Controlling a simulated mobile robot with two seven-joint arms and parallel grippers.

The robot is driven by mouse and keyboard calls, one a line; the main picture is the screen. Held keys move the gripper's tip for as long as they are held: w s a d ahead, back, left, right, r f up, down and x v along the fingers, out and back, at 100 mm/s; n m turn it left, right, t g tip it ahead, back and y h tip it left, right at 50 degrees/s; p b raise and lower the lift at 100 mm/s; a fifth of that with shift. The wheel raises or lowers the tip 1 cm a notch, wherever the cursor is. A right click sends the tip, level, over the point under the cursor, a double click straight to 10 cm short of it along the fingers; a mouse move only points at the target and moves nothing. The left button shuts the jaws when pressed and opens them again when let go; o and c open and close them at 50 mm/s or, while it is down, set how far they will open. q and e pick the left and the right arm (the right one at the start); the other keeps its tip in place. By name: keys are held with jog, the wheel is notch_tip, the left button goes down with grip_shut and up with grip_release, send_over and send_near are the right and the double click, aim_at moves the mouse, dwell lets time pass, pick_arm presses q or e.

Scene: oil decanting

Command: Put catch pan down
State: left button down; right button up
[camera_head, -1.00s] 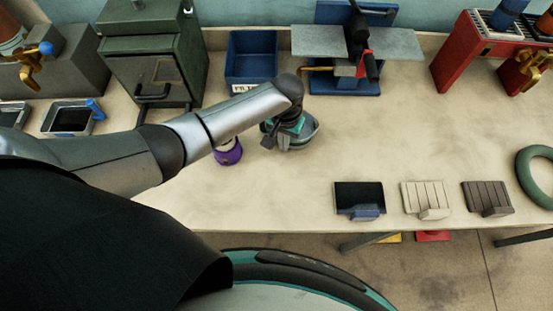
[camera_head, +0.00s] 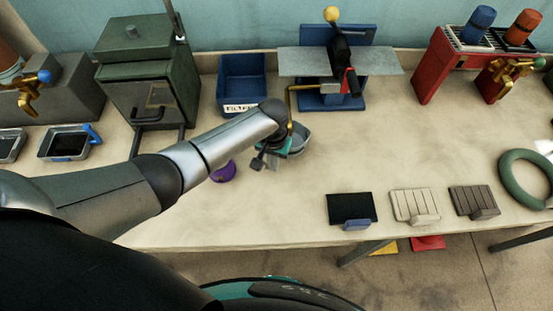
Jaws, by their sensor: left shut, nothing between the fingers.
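My left gripper (camera_head: 269,158) reaches in from the left over the middle of the bench, shut and empty as far as it shows; my own wrist hides part of it. A grey rounded vessel (camera_head: 300,138) stands right behind it, partly covered by the gripper. I cannot tell whether they touch, or whether this is the catch pan. A dark rectangular pan with a blue handle (camera_head: 68,143) rests on the bench at the left, below a brass tap (camera_head: 33,86). My right gripper is out of view.
A purple round item (camera_head: 223,170) sits beside my gripper. Behind are a green cabinet (camera_head: 147,80), a blue bin (camera_head: 243,82) and a blue stand with a grey plate (camera_head: 305,62). Pads (camera_head: 351,207) line the front edge; a green ring (camera_head: 522,180) lies right. The bench centre-right is clear.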

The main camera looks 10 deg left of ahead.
pick_arm(q)
jog(key=r, duration=0.4)
jog(key=shift+s+d+p, duration=0.1)
jog(key=shift+s+p, duration=0.15)
jog(key=shift+p, duration=0.05)
notch_tip(320, 180, up, 6)
jog(key=shift+w+p, duration=0.2)
jog(key=shift+p, duration=0.25)
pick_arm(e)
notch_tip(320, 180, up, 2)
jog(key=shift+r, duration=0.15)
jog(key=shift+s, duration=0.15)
